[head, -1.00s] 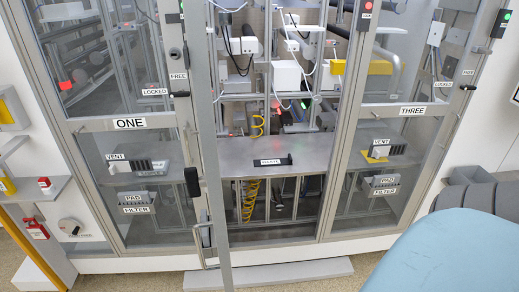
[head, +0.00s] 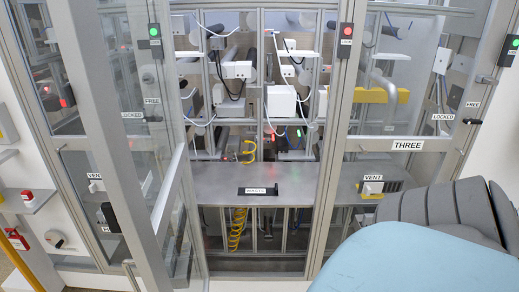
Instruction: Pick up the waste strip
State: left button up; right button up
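A black bar (head: 264,191) with a white label that appears to read WASTE lies on the front of the grey shelf (head: 312,176) in the middle bay. I cannot tell whether this bar is the waste strip itself or marks a place for it. No separate loose strip can be made out. Neither my left nor my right gripper is in view.
An open framed glass door (head: 112,125) stands at left, across part of the bay's left side. A post (head: 338,120) bounds the opening at right, beside the panel labelled THREE (head: 407,145). A yellow coil (head: 237,228) hangs below the shelf. White boxes (head: 281,101) and cables fill the back.

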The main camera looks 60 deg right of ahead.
aim_at(258, 191)
jog(key=k+l+u, duration=0.15)
jog(key=k+l, duration=0.15)
jog(key=l, duration=0.15)
jog(key=k+l+u, duration=0.15)
jog(key=k+l, duration=0.5)
jog(key=l, duration=0.15)
jog(key=k+l, duration=0.3)
jog(key=l, duration=0.15)
